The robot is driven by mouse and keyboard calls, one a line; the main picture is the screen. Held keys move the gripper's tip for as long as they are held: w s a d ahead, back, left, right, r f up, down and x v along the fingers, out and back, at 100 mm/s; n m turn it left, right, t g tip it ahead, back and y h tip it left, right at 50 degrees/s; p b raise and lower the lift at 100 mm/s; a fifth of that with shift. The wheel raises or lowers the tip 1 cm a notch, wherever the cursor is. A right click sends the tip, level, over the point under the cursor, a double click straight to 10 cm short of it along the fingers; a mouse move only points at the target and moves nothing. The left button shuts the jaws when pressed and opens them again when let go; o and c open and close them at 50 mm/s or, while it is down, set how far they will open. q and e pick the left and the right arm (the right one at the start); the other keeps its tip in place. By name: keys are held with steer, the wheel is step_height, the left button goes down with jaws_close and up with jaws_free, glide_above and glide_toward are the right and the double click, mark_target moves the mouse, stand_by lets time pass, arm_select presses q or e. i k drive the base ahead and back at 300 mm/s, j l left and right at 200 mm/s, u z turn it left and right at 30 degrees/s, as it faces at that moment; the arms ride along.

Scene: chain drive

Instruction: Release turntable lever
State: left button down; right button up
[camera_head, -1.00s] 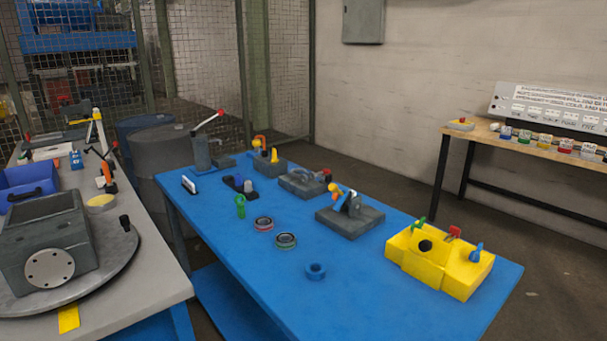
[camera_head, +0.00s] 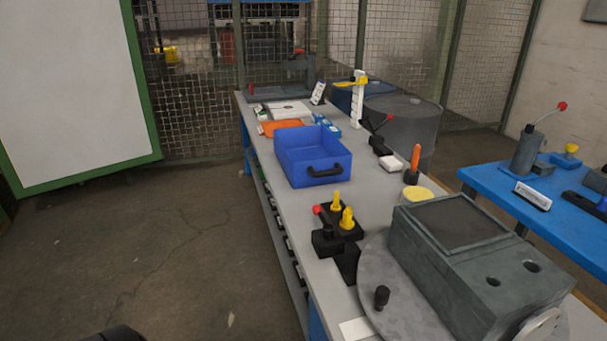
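A round grey metal turntable (camera_head: 392,307) lies on the grey workbench at the lower right. A small black knob (camera_head: 382,297) stands up near its front left edge. A large dark grey block-shaped housing (camera_head: 480,265) sits on the turntable. A black fixture (camera_head: 336,236) with a red-tipped lever (camera_head: 318,210) and two yellow knobs (camera_head: 346,219) stands beside the turntable's left edge. I cannot tell which of these is the turntable lever. Neither gripper shows; only a dark rounded shape appears at the bottom left edge.
A blue bin (camera_head: 312,157) with a black handle sits farther back on the grey workbench (camera_head: 276,203). An orange-handled tool (camera_head: 414,165) stands near a yellow round dish (camera_head: 418,194). A blue table (camera_head: 575,222) is at right. The floor left of the bench is clear.

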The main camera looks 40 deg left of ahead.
mark_target(328, 230)
steer(key=k+j, duration=0.1)
steer(key=j, duration=0.55)
steer(key=k+j, duration=0.1)
steer(key=j, duration=0.55)
